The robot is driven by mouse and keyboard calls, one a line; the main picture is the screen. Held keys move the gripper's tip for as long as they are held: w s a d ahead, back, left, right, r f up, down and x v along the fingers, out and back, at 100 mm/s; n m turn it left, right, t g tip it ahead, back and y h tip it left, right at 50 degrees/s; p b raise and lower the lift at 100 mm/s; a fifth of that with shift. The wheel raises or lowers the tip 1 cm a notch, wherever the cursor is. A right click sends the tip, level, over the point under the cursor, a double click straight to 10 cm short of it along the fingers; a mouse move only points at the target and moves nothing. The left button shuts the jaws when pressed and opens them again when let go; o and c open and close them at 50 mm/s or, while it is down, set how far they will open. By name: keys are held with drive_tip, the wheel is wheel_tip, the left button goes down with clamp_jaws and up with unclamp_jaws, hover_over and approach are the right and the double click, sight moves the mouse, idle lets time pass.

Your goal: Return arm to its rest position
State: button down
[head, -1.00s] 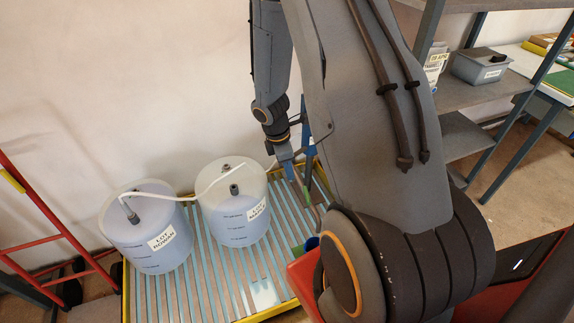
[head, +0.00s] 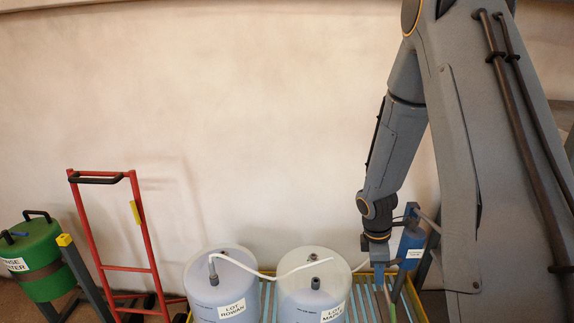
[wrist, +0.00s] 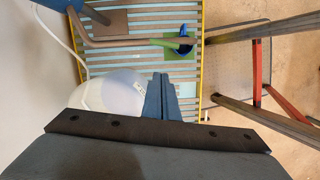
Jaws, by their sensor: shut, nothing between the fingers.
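My arm comes down from the upper right of the head view. My gripper (head: 378,276) hangs at its lower end, beside the right tank and above the slatted platform (head: 268,300). In the wrist view my gripper (wrist: 162,82) shows as blue fingers close together, with nothing between them. The tank labelled "LOT MAPLE" (head: 313,290) stands left of my gripper, and the tank labelled "LOT ROWAN" (head: 222,285) stands further left. A white hose (head: 245,265) runs from the left tank over to the right one.
In the wrist view a blue and green item (wrist: 185,42) lies over the slats. A red hand truck (head: 108,230) and a green drum (head: 38,262) stand at the left. The wall above the tanks is clear.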

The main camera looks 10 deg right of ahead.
drive_tip(key=s+a+r+m+t+y, duration=0.1)
drive_tip(key=s+a+r+m, duration=0.4)
drive_tip(key=a+r+m, duration=0.2)
drive_tip(key=s+a+r+m+t+y, duration=0.1)
drive_tip(key=s+a+r+m, duration=0.4)
drive_tip(key=r, duration=0.4)
drive_tip(key=shift+s+a+r+m, duration=0.15)
drive_tip(key=shift+a+r+m, duration=0.15)
drive_tip(key=shift+a+m, duration=0.7)
drive_tip(key=shift+a, duration=0.15)
